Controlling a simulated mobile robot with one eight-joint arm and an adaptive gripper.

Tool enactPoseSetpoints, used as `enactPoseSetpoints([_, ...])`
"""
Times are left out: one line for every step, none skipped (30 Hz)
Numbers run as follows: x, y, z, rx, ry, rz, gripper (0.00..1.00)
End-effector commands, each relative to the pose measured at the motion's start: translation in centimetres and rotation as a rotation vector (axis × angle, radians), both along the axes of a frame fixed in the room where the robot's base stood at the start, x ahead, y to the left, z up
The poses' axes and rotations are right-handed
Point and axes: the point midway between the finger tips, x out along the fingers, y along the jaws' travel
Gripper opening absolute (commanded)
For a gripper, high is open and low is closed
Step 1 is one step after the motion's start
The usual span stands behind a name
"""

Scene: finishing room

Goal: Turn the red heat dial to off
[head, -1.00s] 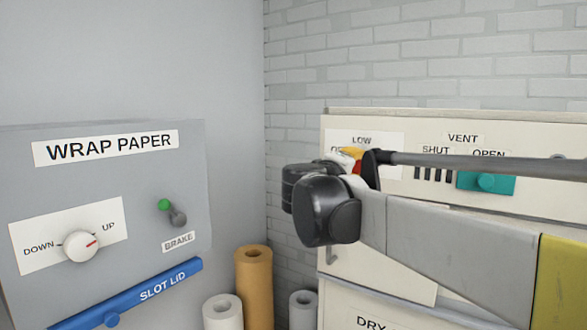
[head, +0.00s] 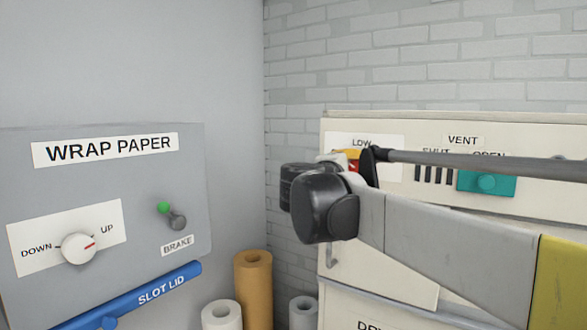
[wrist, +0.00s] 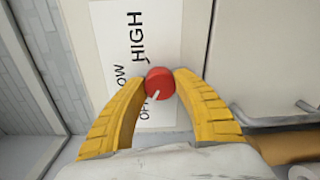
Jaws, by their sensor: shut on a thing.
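The red heat dial (wrist: 160,82) is on a white label plate (wrist: 112,18) marked HIGH, LOW and OFF. My gripper (wrist: 160,78) is shut on the dial, one yellow finger on each side. The dial's white pointer mark slants down and left in the wrist view, towards the OFF lettering (wrist: 148,110), which is partly hidden. In the head view my gripper (head: 349,155) is at the plate, and my wrist hides most of the dial.
Right of the dial is a teal vent slider (head: 487,183) near OPEN. A grey wrap paper cabinet (head: 120,195) with a white dial (head: 78,248), a brake lever (head: 176,220) and a blue slot lid (head: 150,290) stands left. Paper rolls (head: 253,285) stand between.

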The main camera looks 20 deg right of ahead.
Motion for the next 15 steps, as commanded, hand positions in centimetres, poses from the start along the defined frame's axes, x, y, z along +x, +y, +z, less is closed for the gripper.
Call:
enactPoseSetpoints([0.00, -0.01, 0.07, -0.002, 0.001, -0.001, 0.04])
enactPoseSetpoints([0.00, -0.01, 0.07, -0.002, 0.001, -0.001, 0.04])
enactPoseSetpoints([0.00, -0.01, 0.07, -0.002, 0.000, -0.001, 0.04])
enactPoseSetpoints([0.00, -0.01, 0.07, -0.002, 0.000, -0.001, 0.04])
enactPoseSetpoints([0.00, -0.01, 0.07, -0.002, 0.000, -0.001, 0.04])
enactPoseSetpoints([0.00, -0.01, 0.07, -0.002, 0.000, -0.001, 0.04])
enactPoseSetpoints([0.01, -0.02, 0.08, -0.002, 0.000, -0.001, 0.04])
enactPoseSetpoints([0.01, -0.02, 0.08, -0.002, 0.000, -0.001, 0.04])
enactPoseSetpoints([0.01, -0.02, 0.08, -0.002, 0.000, -0.001, 0.46])
enactPoseSetpoints([0.01, -0.02, 0.08, -0.001, 0.000, 0.000, 0.55])
enactPoseSetpoints([0.01, -0.02, 0.07, -0.001, 0.000, 0.000, 0.59])
enactPoseSetpoints([0.01, -0.02, 0.06, -0.001, -0.001, 0.000, 0.59])
enactPoseSetpoints([0.00, -0.02, 0.06, -0.001, -0.001, 0.000, 0.59])
enactPoseSetpoints([0.00, -0.02, 0.05, -0.001, -0.001, 0.000, 0.59])
enactPoseSetpoints([0.00, -0.02, 0.05, -0.001, -0.001, 0.000, 0.59])
